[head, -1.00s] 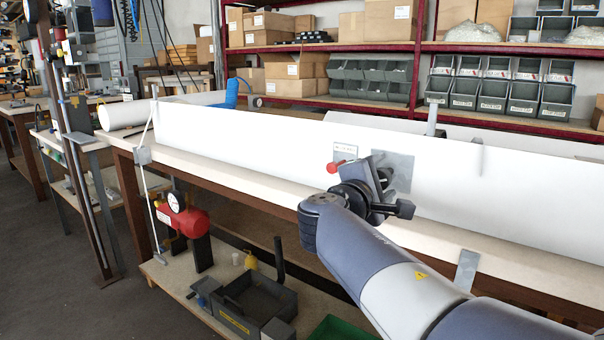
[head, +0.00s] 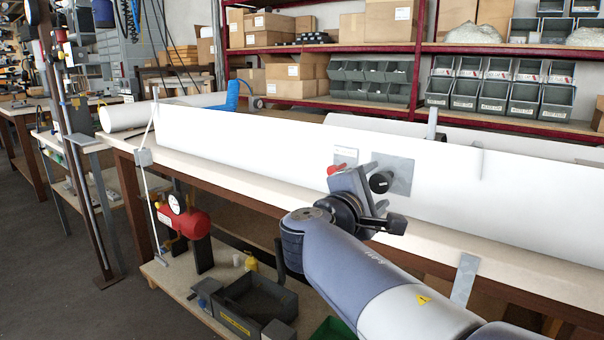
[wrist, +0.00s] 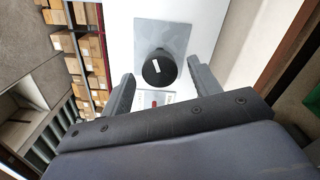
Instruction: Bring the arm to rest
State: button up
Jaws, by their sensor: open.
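My gripper (head: 374,205) is in front of the long white profile (head: 260,137) on the bench, with my arm reaching in from the lower right. In the wrist view my gripper (wrist: 160,88) has its two fingers wide apart with nothing between them. Past the fingertips is a black round knob (wrist: 159,68) with a white mark, on a grey square plate (wrist: 165,35). The knob also shows in the head view (head: 380,183), just right of the gripper. A red-tipped part on a small plate (head: 345,157) sits left of it, partly hidden by the gripper.
The bench top (head: 225,174) runs along under the profile. A lower shelf holds a red tank (head: 184,219) with a gauge and a dark bin (head: 252,300). Racks with cartons (head: 390,22) and grey bins (head: 480,92) stand behind. The floor (head: 45,270) at left is open.

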jog(key=p+v, duration=0.1)
jog(key=v, duration=0.5)
jog(key=b+x, duration=0.1)
jog(key=x, duration=1)
jog(key=shift+w+d+b, duration=0.1)
jog(key=shift+b, duration=0.3)
jog(key=shift+r+n+p, duration=0.3)
jog(key=shift+n+p, duration=0.5)
jog(key=shift+p, duration=0.35)
jog(key=n+p, duration=0.4)
jog(key=p, duration=0.1)
jog(key=n+p, duration=0.3)
jog(key=p, duration=0.1)
jog(key=n+p, duration=0.4)
jog(key=p, duration=0.1)
jog(key=shift+f+n, duration=0.1)
jog(key=shift+n, duration=0.2)
jog(key=shift+v, duration=3.65)
jog(key=shift+f, duration=0.3)
